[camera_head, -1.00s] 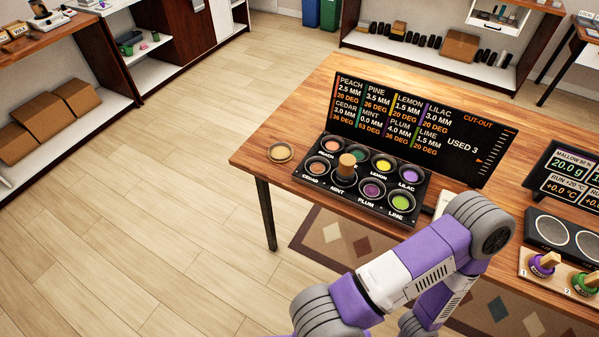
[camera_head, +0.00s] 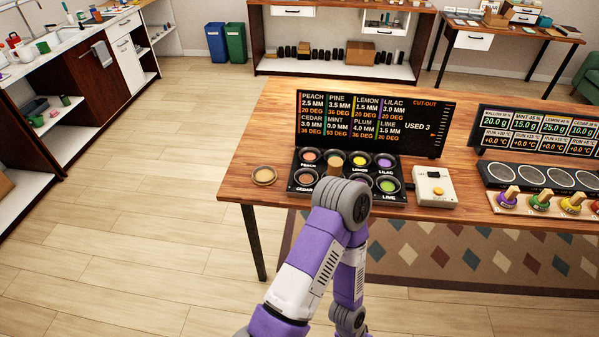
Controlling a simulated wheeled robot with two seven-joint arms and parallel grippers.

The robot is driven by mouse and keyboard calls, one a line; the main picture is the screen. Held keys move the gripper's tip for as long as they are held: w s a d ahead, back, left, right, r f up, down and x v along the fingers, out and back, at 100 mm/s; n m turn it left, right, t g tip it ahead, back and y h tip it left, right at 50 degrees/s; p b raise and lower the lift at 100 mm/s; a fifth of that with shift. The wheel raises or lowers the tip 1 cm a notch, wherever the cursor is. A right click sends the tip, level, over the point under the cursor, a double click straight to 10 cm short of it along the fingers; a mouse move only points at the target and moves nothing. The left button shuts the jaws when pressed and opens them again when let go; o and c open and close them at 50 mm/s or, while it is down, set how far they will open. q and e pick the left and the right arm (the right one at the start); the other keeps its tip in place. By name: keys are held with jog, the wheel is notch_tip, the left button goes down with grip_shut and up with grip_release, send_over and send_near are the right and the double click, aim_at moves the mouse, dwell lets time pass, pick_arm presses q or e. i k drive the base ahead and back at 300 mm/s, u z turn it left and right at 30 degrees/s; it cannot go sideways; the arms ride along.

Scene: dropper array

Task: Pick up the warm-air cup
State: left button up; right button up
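No label in view reads warm-air, so I cannot tell which thing is the warm-air cup. A black tray (camera_head: 291,187) holds several round wells with coloured contents, labelled peach, cedar, lemon, lilac and lime. A wooden-topped piece (camera_head: 335,160) stands upright in the tray. On the right, several coloured pieces with wooden tops, among them a purple one (camera_head: 508,198) and a green one (camera_head: 540,200), stand on a wooden rack. A purple and white arm of mine rises in front of the table and hides the front of the tray. Neither gripper shows.
A black board (camera_head: 425,135) reading "USED 3" stands behind the tray. A small round dish (camera_head: 264,175) lies at the table's left. A display (camera_head: 545,135) stands behind a dark panel with pale discs (camera_head: 528,176).

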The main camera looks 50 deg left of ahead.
aim_at(335, 163)
jog(key=u, duration=1.5)
jog(key=i, duration=0.1)
jog(key=z, duration=0.05)
